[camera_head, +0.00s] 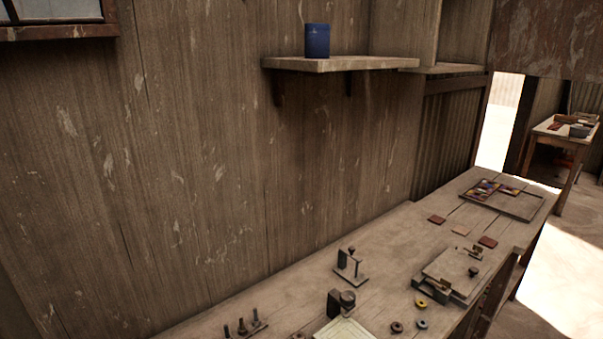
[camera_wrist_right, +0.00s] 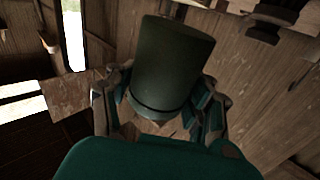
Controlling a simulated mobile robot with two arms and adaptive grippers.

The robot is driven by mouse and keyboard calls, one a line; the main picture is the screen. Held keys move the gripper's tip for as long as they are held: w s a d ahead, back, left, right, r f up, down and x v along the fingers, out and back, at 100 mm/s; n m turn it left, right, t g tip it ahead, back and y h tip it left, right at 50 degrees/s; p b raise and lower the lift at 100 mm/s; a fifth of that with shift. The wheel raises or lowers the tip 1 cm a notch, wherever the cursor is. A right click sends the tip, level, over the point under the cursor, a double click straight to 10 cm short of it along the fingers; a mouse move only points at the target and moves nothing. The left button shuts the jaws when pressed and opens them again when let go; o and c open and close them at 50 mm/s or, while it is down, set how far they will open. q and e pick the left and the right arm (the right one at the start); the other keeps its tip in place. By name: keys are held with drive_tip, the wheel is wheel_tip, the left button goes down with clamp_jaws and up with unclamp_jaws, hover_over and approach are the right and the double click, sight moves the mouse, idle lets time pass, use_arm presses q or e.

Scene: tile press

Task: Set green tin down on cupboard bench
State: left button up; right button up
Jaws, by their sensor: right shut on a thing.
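The green tin (camera_wrist_right: 172,60) is a dark green cylinder in the right wrist view. My right gripper (camera_wrist_right: 158,95) is shut on it, with a finger on either side of its lower part. The head view shows neither the tin nor any gripper. The cupboard bench (camera_head: 395,243) is the long wooden worktop running along the wall in the head view. What lies directly below the tin cannot be told. My left gripper is in neither view.
The bench holds a tile press (camera_head: 452,272), a small metal stand (camera_head: 350,266), several rings, loose tiles (camera_head: 487,242) and a tray (camera_head: 520,207). Bare wood shows mid-bench and along the wall. A blue tin (camera_head: 317,40) stands on a wall shelf (camera_head: 340,64).

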drive_tip(key=w+d+r+y+b, duration=0.1)
drive_tip(key=w+d+r, duration=0.3)
drive_tip(key=w+d, duration=0.1)
drive_tip(key=shift+w+r+n, duration=0.2)
drive_tip(key=shift+n, duration=0.2)
